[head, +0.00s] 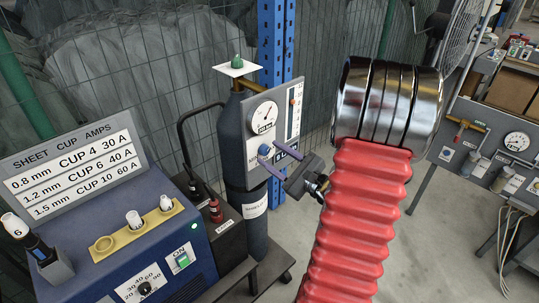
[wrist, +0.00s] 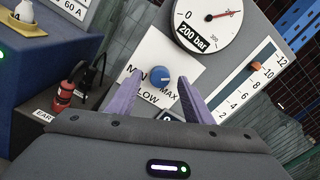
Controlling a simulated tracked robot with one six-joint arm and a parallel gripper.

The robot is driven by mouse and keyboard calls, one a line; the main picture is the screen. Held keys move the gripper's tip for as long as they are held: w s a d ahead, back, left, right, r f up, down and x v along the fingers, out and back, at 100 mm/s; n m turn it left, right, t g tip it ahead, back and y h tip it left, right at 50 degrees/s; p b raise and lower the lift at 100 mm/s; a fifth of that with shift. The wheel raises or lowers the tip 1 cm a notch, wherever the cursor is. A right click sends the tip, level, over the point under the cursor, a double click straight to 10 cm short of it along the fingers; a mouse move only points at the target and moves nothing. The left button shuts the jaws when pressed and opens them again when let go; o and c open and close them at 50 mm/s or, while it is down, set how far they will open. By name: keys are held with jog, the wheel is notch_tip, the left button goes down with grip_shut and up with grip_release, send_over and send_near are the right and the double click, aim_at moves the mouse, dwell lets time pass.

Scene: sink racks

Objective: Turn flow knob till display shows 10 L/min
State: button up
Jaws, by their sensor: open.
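The blue flow knob (wrist: 161,77) sits on a white plate (wrist: 140,92) marked MIN, MAX and FLOW. A pale mark shows on the knob. My gripper (wrist: 160,82) is open, with one purple finger on each side of the knob and visible gaps beside it in the wrist view. A small dark display (wrist: 171,115) below the plate is mostly hidden by my gripper. In the head view, the display (head: 287,152) is too small to read. The knob (head: 265,149) also shows there beside my gripper (head: 276,160).
A 200 bar dial (wrist: 207,22) and a 2 to 12 scale with an orange marker (wrist: 253,66) share the panel. A gas cylinder (head: 240,135) stands behind. A blue welder (head: 150,245) with a cup chart (head: 72,165) stands left. Floor shows at right.

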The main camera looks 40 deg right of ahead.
jog(key=shift+w, duration=0.7)
jog(key=c, duration=1.1)
